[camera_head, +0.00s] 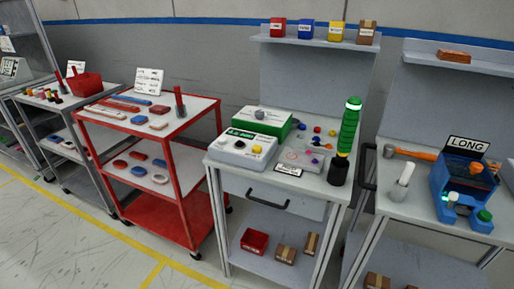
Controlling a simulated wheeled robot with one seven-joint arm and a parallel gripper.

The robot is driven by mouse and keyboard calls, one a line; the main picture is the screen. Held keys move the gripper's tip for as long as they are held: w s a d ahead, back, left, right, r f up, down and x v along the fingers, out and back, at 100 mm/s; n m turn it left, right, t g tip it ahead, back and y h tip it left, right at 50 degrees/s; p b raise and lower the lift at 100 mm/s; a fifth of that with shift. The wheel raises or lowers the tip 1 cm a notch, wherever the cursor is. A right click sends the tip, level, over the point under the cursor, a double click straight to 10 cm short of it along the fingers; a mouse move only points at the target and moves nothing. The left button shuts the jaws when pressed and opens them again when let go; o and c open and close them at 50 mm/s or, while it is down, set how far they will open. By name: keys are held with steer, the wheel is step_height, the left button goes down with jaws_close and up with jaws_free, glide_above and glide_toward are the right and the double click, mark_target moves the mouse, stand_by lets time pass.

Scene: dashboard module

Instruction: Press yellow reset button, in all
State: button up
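A white control box (243,150) with a green label panel stands on the grey workbench (308,190) in the middle of the view. A small yellow button (257,149) shows on its top, beside a darker round control (239,144). Any wording on the button is too small to read. My gripper is not in view, and nothing touches the box.
A green box (264,122) with a grey knob stands behind it. A green-topped stack light (347,140) is at the bench's right. Small coloured parts lie between. A red cart (146,125) stands left; another bench with a blue device (465,190) is right. Floor in front looks clear.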

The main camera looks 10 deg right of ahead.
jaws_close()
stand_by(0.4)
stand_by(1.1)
